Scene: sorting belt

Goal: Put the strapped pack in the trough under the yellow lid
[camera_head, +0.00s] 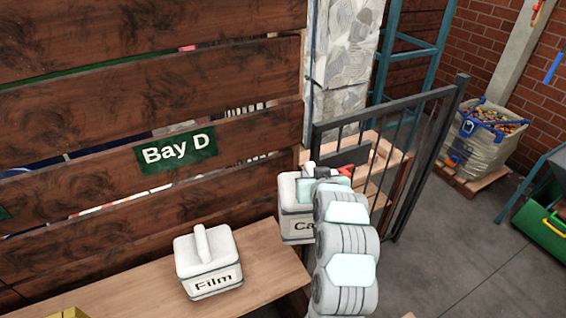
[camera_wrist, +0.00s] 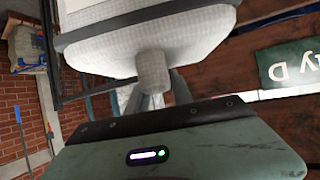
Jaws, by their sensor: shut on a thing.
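My gripper (camera_wrist: 153,88) is shut on the pale round handle (camera_wrist: 152,68) of a white lidded bin in the wrist view. I see no strapped pack and no trough clearly.
A white bin labelled "Film" (camera_head: 208,262) with a handle on top stands on the bench (camera_head: 135,291), left of my arm. A plank wall with a green "Bay D" sign (camera_head: 176,150) rises behind. A dark metal gate (camera_head: 437,150) stands at the right.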

